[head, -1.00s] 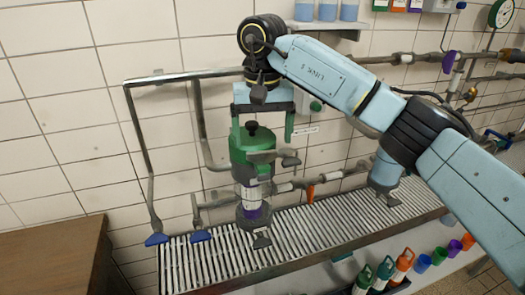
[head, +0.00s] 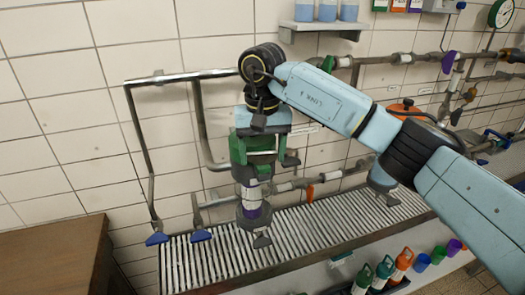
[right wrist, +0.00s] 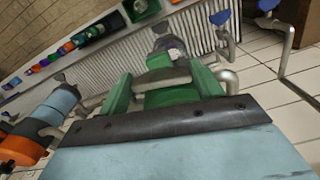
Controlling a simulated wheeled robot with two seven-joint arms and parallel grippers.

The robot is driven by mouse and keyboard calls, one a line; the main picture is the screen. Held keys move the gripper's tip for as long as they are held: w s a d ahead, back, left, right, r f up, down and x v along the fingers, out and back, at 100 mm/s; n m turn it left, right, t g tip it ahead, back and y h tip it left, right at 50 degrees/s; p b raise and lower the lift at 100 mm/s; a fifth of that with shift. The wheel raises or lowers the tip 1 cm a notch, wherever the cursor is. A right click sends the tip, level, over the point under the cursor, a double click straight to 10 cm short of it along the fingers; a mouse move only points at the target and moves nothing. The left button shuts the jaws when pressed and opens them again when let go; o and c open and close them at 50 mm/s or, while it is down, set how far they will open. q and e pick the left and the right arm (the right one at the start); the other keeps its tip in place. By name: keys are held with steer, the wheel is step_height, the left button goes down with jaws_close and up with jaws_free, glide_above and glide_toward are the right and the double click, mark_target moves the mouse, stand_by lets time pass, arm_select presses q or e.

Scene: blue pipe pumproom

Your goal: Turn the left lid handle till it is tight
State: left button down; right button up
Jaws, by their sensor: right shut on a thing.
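The left vessel has a green lid (head: 262,172) over a body with a white and purple band (head: 251,197), standing upright on the slatted shelf. My right gripper (head: 259,148) reaches down over the lid from above, its green fingers on either side. In the right wrist view my right gripper (right wrist: 160,92) is shut on the grey lid handle (right wrist: 163,77), which lies between the green fingers. The fingers hide much of the lid top, so how tight the lid sits cannot be told. My left gripper is in neither view.
A blue vessel with an orange lid (head: 405,107) stands to the right, partly behind my right arm. Grey pipes (head: 203,125) run along the tiled wall. The slatted shelf (head: 300,230) is mostly clear in front. A brown wooden block (head: 55,255) stands at left.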

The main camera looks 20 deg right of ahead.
mark_target(262, 153)
steer(key=shift+m, duration=1.6)
steer(key=o, duration=1)
step_height(262, 153, up, 13)
steer(key=shift+r+b, duration=0.2)
steer(key=shift+b, duration=0.15)
